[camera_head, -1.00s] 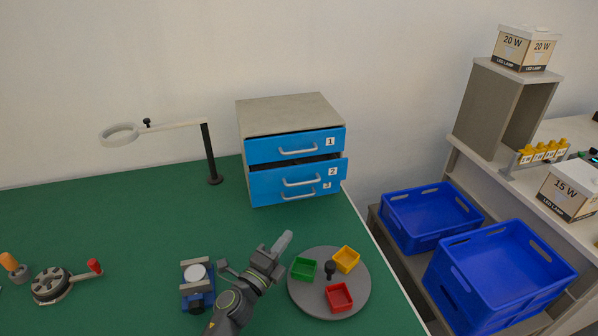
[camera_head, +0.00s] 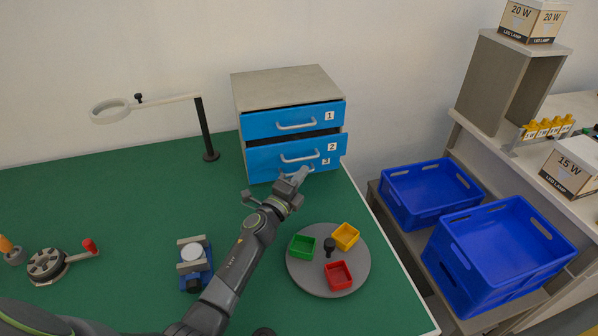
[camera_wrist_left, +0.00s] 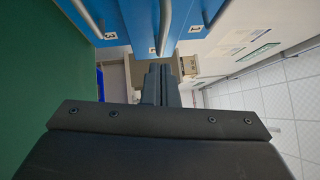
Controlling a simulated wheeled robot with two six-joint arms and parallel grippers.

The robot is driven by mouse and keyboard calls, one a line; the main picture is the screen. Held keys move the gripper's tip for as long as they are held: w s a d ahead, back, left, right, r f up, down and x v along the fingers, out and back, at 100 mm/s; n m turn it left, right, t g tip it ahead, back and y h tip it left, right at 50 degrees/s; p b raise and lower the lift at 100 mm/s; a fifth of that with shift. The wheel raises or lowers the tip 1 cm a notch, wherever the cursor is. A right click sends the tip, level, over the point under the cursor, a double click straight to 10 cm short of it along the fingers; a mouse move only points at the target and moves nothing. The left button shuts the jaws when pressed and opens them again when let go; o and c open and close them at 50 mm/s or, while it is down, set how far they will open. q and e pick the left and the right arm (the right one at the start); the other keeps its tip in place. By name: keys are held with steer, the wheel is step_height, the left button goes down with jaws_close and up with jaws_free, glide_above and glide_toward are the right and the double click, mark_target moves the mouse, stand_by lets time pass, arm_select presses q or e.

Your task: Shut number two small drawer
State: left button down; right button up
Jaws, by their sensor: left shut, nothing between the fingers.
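The small drawer unit (camera_head: 283,88) stands at the back of the green table, grey with blue drawer fronts. Drawer number two (camera_head: 296,151) stands out from the unit, with a dark gap above it. Drawer one (camera_head: 293,120) is above it; drawer three is mostly hidden below. My left gripper (camera_head: 301,174) is shut and empty, just in front of the lower part of drawer two. In the left wrist view its fingers (camera_wrist_left: 160,85) point at the blue fronts and the handle (camera_wrist_left: 164,25); whether they touch cannot be told. My right gripper is not in view.
A grey turntable (camera_head: 310,282) with green, yellow and red trays lies right of my left arm. A blue fixture (camera_head: 194,262) lies left of it. A magnifier lamp (camera_head: 205,130) stands left of the drawers. Blue crates (camera_head: 430,193) are beyond the table's right edge.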

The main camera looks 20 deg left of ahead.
mark_target(300, 154)
arm_select(q)
steer(key=shift+w+a+r, duration=0.15)
steer(key=shift+w+a, duration=0.45)
steer(key=shift+w, duration=0.2)
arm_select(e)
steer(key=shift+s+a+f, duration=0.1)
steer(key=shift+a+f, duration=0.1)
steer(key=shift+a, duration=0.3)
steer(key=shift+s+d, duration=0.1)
arm_select(q)
steer(key=w+a+b, duration=0.2)
steer(key=w, duration=0.1)
steer(key=shift+w+a, duration=0.2)
steer(key=shift+w, duration=0.05)
steer(key=shift+r, duration=0.3)
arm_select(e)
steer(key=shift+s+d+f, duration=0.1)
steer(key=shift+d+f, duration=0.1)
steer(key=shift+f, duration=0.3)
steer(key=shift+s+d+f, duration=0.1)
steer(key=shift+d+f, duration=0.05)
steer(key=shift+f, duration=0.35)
